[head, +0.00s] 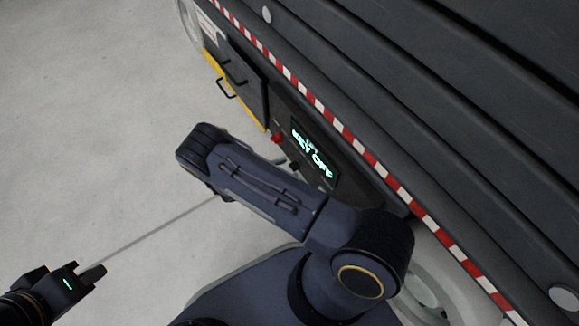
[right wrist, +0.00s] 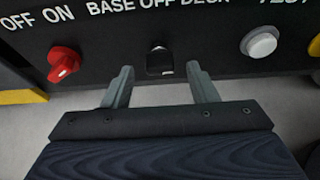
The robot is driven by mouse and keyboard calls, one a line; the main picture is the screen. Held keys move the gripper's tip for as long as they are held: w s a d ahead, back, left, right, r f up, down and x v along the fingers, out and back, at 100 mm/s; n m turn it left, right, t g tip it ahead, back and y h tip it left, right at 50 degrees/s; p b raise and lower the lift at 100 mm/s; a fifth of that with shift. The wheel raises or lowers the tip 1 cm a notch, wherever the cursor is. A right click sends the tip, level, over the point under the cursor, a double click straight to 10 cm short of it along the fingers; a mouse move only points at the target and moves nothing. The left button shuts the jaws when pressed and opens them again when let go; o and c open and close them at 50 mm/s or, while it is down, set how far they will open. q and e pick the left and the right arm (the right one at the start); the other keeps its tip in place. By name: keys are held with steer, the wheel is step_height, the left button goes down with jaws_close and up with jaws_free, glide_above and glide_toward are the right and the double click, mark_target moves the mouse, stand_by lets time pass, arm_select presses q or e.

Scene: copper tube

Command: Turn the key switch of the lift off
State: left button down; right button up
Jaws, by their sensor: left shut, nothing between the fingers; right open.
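The lift's control panel (right wrist: 210,68) shows in the right wrist view. A dark switch (right wrist: 160,62) sits under the label "BASE OFF DECK", its small upper part pointing up towards "OFF". My right gripper (right wrist: 160,70) is open, with one finger on each side below this switch and nothing visible between them; contact cannot be told. In the head view a lit display (head: 312,153) on the lift's side reads "KEY OFF". My right arm hides part of the panel and the right fingers there. My left gripper (head: 91,274) is shut and empty above the floor, far from the lift.
A red knob (right wrist: 63,62) marked "OFF ON" is left of the switch, a pale round button (right wrist: 260,43) right of it. A red-and-white striped edge (head: 335,122) runs along the lift. The grey floor (head: 90,120) at left is clear.

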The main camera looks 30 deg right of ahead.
steer(key=shift+p+v, duration=0.5)
steer(key=shift+v, duration=2.25)
steer(key=shift+r, duration=0.15)
